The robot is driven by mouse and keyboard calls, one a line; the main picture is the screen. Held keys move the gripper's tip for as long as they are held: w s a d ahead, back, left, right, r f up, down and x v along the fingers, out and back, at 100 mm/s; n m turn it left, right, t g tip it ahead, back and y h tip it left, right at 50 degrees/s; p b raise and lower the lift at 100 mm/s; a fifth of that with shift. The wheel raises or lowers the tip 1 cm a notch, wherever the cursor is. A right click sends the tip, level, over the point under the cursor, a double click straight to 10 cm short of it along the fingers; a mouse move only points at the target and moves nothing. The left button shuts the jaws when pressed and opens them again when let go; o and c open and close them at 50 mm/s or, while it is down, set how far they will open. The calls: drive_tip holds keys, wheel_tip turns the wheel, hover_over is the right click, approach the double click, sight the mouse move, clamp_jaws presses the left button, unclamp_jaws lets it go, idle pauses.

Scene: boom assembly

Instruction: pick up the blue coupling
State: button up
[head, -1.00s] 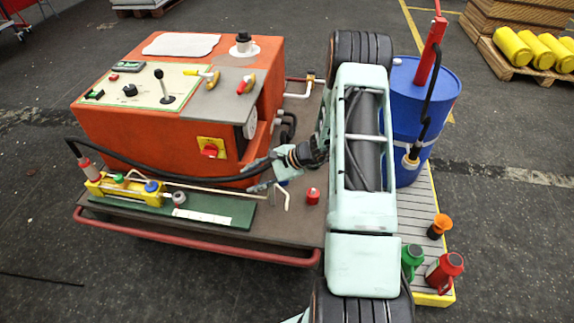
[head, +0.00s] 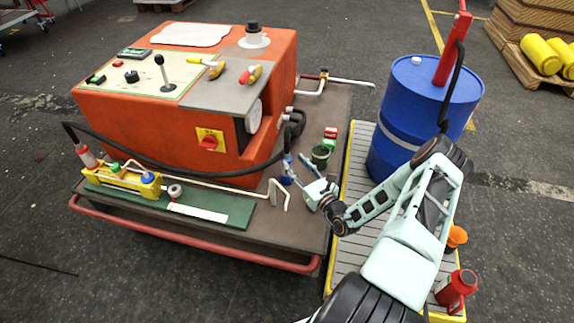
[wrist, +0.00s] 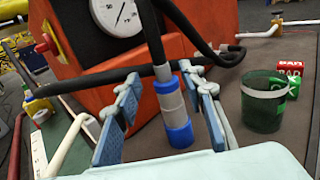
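The blue coupling is the blue-and-grey cylinder (wrist: 172,115) on the end of a black hose, hanging upright above the cart top in the wrist view. In the head view its blue part (head: 287,170) shows beside the orange cabinet, just left of my gripper (head: 302,172). In the wrist view my gripper (wrist: 168,112) is open. One blue-padded finger is left of the coupling and the other is right of it, with a gap visible on the left and a smaller one on the right. I cannot tell whether the fingers reach its full depth.
The orange cabinet (head: 185,120) with a gauge stands behind the coupling. A dark green cup (wrist: 264,105) and a red block (wrist: 290,68) are to the right. A bent pale pipe (head: 280,195) rises at the left. A blue drum (head: 415,115) stands at the right.

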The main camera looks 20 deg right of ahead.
sight(288, 154)
drive_tip(key=w, duration=0.2)
drive_tip(key=w+b, duration=0.1)
drive_tip(key=w, duration=0.1)
drive_tip(key=w+a, duration=0.1)
drive_tip(key=w, duration=0.1)
drive_tip(key=shift+w+b, duration=0.3)
clamp_jaws()
drive_tip(key=shift+r, duration=0.1)
